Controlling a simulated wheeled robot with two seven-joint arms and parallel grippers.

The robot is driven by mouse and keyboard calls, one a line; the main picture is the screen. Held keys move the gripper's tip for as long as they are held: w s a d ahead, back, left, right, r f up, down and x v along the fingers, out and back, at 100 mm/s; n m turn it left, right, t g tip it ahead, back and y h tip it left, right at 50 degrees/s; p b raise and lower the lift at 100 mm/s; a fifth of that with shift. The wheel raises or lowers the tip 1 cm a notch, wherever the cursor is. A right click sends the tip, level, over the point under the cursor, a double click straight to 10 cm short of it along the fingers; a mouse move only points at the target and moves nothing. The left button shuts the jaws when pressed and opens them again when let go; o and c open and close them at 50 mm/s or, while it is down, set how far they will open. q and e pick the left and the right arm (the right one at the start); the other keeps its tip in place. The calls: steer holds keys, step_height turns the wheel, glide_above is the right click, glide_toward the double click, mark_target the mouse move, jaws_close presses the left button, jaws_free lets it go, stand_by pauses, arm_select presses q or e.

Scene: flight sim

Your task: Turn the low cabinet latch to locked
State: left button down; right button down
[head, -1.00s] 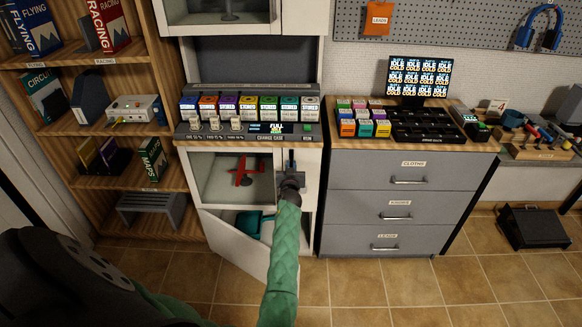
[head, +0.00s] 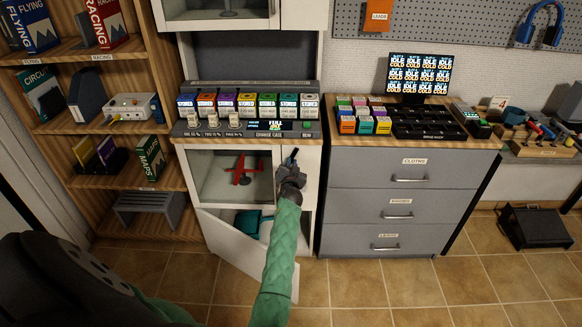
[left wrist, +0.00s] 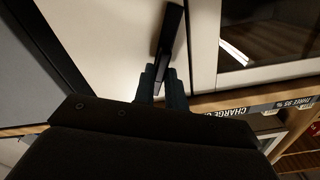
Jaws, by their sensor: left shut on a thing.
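The low cabinet latch (head: 292,157) is a short dark lever on the narrow white panel right of the low cabinet's glass window. Its upper end leans a little to the right in the head view. My left gripper (head: 290,172) is at the latch, with its fingers shut on the lever. In the left wrist view the dark latch lever (left wrist: 171,35) runs up from between the fingertips of my left gripper (left wrist: 163,78). The latch's pivot and any lock marking are hidden by the gripper. My right gripper is in neither view.
The low cabinet's lower door (head: 250,262) hangs open below, with a teal object (head: 249,223) inside. A red model plane (head: 243,169) is behind the window. A counter with several coloured boxes (head: 246,104) is above. Grey drawers (head: 400,210) stand close on the right.

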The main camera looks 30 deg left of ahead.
arm_select(q)
steer(key=m, duration=0.1)
steer(key=m+b, duration=0.1)
steer(key=shift+d+f+m, duration=0.1)
steer(key=shift+f+m, duration=0.1)
steer(key=shift+m, duration=0.2)
steer(key=m, duration=0.3)
steer(key=m+b, duration=0.1)
steer(key=m, duration=0.6)
steer(key=shift+w+d+f+b, duration=0.15)
steer(key=shift+f+b, duration=0.15)
steer(key=shift+b, duration=0.1)
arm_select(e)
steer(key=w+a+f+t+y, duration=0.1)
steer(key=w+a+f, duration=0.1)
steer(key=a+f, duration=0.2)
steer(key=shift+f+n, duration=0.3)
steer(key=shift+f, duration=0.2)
arm_select(q)
steer(key=c, duration=1.5)
jaws_free()
steer(key=shift+c, duration=0.2)
steer(key=shift+o, duration=0.5)
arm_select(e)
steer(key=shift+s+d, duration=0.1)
